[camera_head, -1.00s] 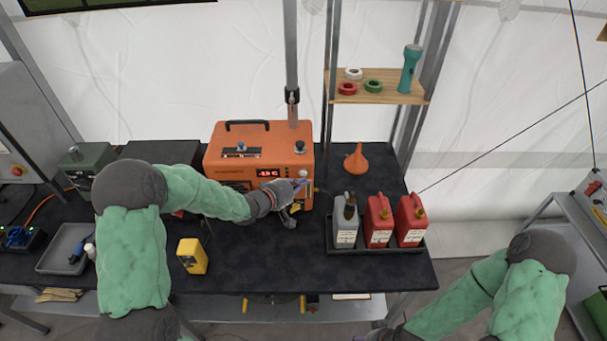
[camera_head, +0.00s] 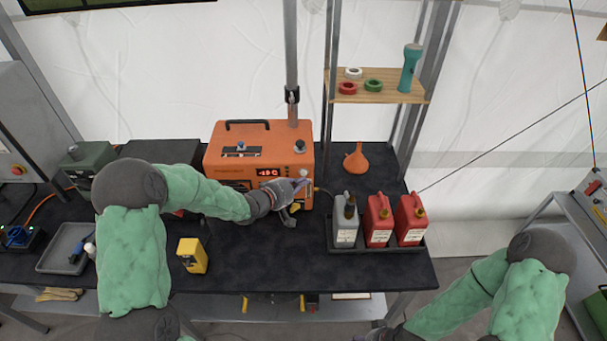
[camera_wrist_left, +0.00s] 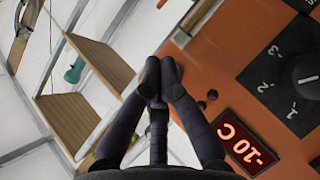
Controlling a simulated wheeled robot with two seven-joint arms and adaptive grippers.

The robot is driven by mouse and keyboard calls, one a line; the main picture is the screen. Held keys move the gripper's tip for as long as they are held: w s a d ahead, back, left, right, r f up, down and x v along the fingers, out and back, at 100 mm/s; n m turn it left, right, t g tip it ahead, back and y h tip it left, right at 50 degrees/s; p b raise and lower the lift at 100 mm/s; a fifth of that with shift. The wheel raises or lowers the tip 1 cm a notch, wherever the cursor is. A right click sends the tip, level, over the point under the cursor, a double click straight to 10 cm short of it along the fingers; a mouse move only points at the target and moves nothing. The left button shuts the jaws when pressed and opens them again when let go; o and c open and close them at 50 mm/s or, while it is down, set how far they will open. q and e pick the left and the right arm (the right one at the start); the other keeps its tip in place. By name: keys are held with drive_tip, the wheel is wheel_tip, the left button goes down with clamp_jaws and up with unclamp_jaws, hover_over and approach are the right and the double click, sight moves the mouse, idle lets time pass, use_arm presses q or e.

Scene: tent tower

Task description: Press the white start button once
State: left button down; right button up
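The orange heater unit (camera_head: 225,165) stands at the back of the dark table, with a red lit display (camera_head: 268,172) on its front. In the left wrist view the display (camera_wrist_left: 243,142) reads -10 C. A small round white button (camera_head: 303,172) shows on the right of the orange front panel. My left gripper (camera_head: 303,185) is just in front of and below it. In the left wrist view its dark fingers (camera_wrist_left: 161,72) come together at the tips, with nothing seen between them, close to the panel edge. Contact cannot be told. My right gripper (camera_head: 378,334) is barely visible at the bottom edge.
A tray with a grey can (camera_head: 345,235) and two red cans (camera_head: 378,236) stands right of the gripper. An orange funnel (camera_head: 356,161) lies behind them. A yellow container (camera_head: 192,256) stands at front left. The front middle of the table is clear.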

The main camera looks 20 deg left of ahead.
use_arm(q)
drive_tip(key=shift+w, duration=0.15)
drive_tip(key=shift+w+a+p, duration=0.1)
drive_tip(key=shift+w+p, duration=0.15)
drive_tip(key=shift+p, duration=0.05)
drive_tip(key=shift+w+a, duration=0.15)
drive_tip(key=shift+w, duration=0.25)
idle(1.0)
drive_tip(key=shift+s, duration=0.15)
drive_tip(key=shift+s+d, duration=0.25)
drive_tip(key=shift+s, duration=0.4)
drive_tip(key=s, duration=0.2)
drive_tip(key=s+d, duration=0.1)
drive_tip(key=s, duration=0.1)
drive_tip(key=shift+s+d+p, duration=0.2)
drive_tip(key=shift+s+p, duration=0.1)
drive_tip(key=shift+s, duration=0.1)
idle(1.0)
